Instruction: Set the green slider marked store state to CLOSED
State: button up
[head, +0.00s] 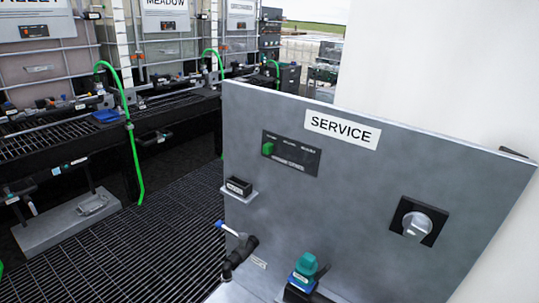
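A green slider (267,149) sits at the left end of a dark slider plate (291,153) on the grey service panel (350,190). Small white lettering runs above and below the slot, too small to read, so I cannot tell which position carries the word CLOSED. The plate is left of and below the white SERVICE sign (342,129). My gripper does not show in this view.
The panel also bears a rotary knob (417,226), a small black box on a ledge (239,187), a blue-handled valve (240,247) and a teal-capped fitting (305,268). Caged totes with green hoses (130,130) stand behind. Grated floor (150,245) lies left.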

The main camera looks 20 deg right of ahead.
aim_at(268, 148)
jog(key=z, duration=0.05)
jog(key=i, duration=0.9)
jog(key=u, duration=0.1)
